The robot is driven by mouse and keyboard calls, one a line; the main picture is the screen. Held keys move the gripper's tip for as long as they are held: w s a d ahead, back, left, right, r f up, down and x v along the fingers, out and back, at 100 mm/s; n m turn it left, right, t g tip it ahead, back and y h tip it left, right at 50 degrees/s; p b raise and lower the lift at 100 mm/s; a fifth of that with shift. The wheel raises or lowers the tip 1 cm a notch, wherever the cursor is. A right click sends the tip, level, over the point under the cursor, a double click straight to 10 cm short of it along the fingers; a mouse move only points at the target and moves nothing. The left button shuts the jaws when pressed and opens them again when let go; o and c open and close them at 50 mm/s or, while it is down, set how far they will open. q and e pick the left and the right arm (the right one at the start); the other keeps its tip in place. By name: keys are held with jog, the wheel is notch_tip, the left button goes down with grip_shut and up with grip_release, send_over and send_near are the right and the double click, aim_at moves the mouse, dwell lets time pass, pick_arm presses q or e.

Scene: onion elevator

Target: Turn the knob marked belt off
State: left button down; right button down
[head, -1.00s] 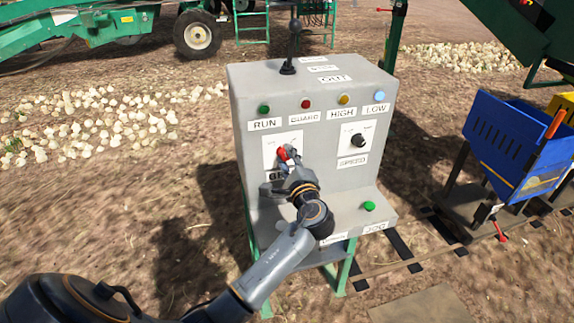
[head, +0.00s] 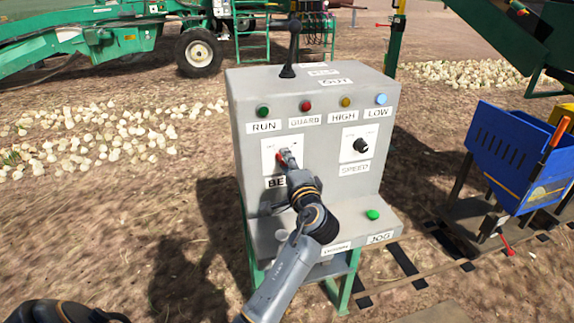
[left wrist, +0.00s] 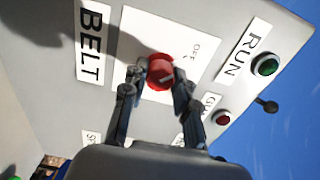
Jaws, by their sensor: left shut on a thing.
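The red belt knob (left wrist: 161,71) sits on a white plate (left wrist: 128,48) on the front of a grey control box (head: 310,180). The plate carries an OFF mark, and a BELT label (left wrist: 89,42) is beside it. My left gripper (left wrist: 163,84) is shut on the knob, one finger on each side. In the head view my left gripper (head: 285,160) covers part of the knob and of the BELT label. A pale line shows on the knob's face. My right gripper is not in view.
The black SPEED knob (head: 361,146) is to the right on the same panel. RUN, GUARD, HIGH and LOW lamps line the top. A green JOG button (head: 372,214) is on the lower ledge. A lever (head: 291,50) stands on top. A blue bin (head: 505,150) is at right.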

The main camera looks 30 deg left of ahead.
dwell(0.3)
pick_arm(q)
jog(key=c, duration=1)
grip_release()
jog(key=v, duration=1.2)
